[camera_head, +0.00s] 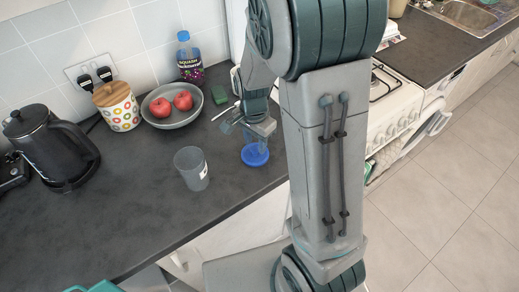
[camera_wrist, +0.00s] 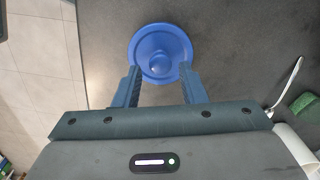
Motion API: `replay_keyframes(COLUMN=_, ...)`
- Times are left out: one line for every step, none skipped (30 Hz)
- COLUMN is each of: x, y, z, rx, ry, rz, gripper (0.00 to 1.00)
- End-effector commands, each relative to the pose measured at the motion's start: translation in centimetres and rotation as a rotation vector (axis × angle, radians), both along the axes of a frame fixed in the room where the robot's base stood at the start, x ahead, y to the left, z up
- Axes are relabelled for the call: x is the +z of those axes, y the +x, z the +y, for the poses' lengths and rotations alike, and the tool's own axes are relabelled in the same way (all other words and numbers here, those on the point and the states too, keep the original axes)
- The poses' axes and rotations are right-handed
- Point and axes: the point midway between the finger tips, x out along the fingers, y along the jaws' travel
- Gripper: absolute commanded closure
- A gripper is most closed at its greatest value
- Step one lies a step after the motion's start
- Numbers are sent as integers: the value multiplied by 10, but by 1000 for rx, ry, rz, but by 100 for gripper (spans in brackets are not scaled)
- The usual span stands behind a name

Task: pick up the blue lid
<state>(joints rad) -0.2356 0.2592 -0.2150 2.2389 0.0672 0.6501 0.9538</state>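The blue lid (camera_head: 255,155) is a round disc near the counter's front edge. In the wrist view the blue lid (camera_wrist: 160,50) shows a small round knob at its middle. My gripper (camera_head: 257,137) is above the lid, pointing down. In the wrist view my gripper (camera_wrist: 157,72) has its two fingers apart, one on each side of the knob. Clear space shows between each finger and the knob. I cannot tell how far above the lid the fingertips are.
A grey cup (camera_head: 191,168) stands left of the lid. Behind are a bowl (camera_head: 172,119) with two red apples, a green sponge (camera_head: 220,95), a bottle (camera_head: 189,60) and a dotted canister (camera_head: 117,108). A black kettle (camera_head: 50,147) stands far left. The counter's front left is clear.

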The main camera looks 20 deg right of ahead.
Motion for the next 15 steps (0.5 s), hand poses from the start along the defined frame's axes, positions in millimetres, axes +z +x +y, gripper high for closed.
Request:
replay_keyframes(x=-7, y=-2, z=0, rx=-1, ry=-1, rz=4, gripper=63)
replay_keyframes(x=-11, y=-1, z=0, rx=-2, ry=-1, rz=4, gripper=63)
replay_keyframes(x=-15, y=-1, z=0, rx=-1, ry=-1, rz=4, gripper=63)
replay_keyframes(x=-18, y=-1, z=0, rx=-1, ry=0, rz=2, gripper=63)
replay_keyframes(x=-20, y=-1, z=0, rx=0, ry=0, rz=2, gripper=63)
replay_keyframes(x=-22, y=-1, z=0, rx=0, ry=0, rz=2, gripper=63)
replay_keyframes(x=-23, y=-1, z=0, rx=0, ry=0, rz=2, gripper=63)
replay_keyframes(x=-24, y=-1, z=0, rx=0, ry=-1, rz=1, gripper=63)
replay_keyframes(x=-24, y=-1, z=0, rx=0, ry=0, rz=0, gripper=63)
replay_keyframes(x=-24, y=0, z=0, rx=0, ry=0, rz=0, gripper=63)
replay_keyframes(x=-24, y=0, z=0, rx=0, ry=0, rz=0, gripper=63)
replay_keyframes(x=-24, y=0, z=0, rx=0, ry=0, rz=0, gripper=63)
replay_keyframes(x=-24, y=0, z=0, rx=0, ry=0, rz=0, gripper=63)
replay_keyframes(x=-24, y=0, z=0, rx=0, ry=0, rz=0, gripper=63)
replay_keyframes(x=-24, y=0, z=0, rx=0, ry=0, rz=0, gripper=71)
